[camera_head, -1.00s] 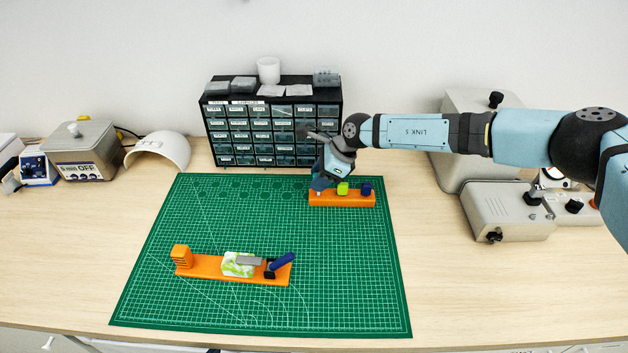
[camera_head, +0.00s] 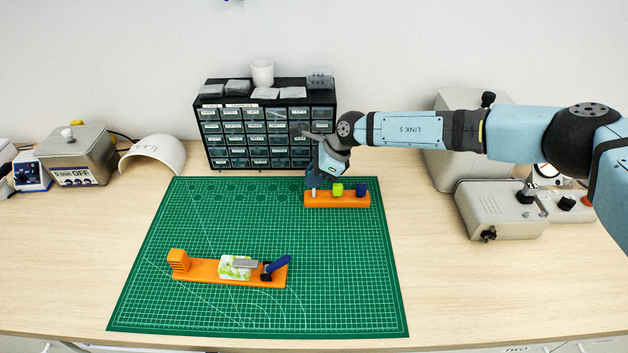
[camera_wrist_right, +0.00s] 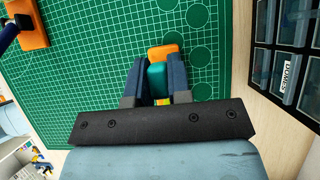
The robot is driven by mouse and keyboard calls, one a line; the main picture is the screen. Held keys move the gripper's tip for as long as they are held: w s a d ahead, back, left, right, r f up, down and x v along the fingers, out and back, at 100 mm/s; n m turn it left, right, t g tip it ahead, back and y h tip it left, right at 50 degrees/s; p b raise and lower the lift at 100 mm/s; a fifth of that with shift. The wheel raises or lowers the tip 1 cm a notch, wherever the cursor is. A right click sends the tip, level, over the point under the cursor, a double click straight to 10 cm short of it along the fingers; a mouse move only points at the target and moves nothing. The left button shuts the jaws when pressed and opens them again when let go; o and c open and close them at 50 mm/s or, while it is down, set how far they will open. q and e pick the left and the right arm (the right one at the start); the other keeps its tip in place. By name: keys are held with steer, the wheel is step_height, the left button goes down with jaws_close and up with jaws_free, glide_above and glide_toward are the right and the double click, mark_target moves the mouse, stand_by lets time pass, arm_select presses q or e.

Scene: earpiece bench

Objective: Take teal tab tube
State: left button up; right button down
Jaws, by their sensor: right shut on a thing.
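The teal tab tube is in my right gripper (camera_wrist_right: 158,68); its teal tab (camera_wrist_right: 157,80) shows between the two dark blue fingers in the right wrist view. In the head view my right gripper (camera_head: 312,181) is over the left end of the orange tube rack (camera_head: 338,201). A small pale piece of the tube (camera_head: 314,192) shows under the fingers, just above the rack. I cannot tell whether its lower end is clear of the rack. A yellow-green tab (camera_head: 338,189) and a dark blue tab (camera_head: 361,190) stand in the rack. My left gripper is not in view.
A drawer cabinet (camera_head: 265,140) stands close behind the rack. An orange holder (camera_head: 205,270) with a green-white block (camera_head: 236,267) and a blue piece lies nearer on the green mat (camera_head: 350,285). Grey machines (camera_head: 499,208) stand on the right. The mat's middle is clear.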

steer(key=shift+r+p, duration=1.05)
steer(key=shift+r, duration=1.4)
steer(key=shift+r+p, duration=0.4)
steer(key=shift+r, duration=0.5)
steer(key=shift+f, duration=0.1)
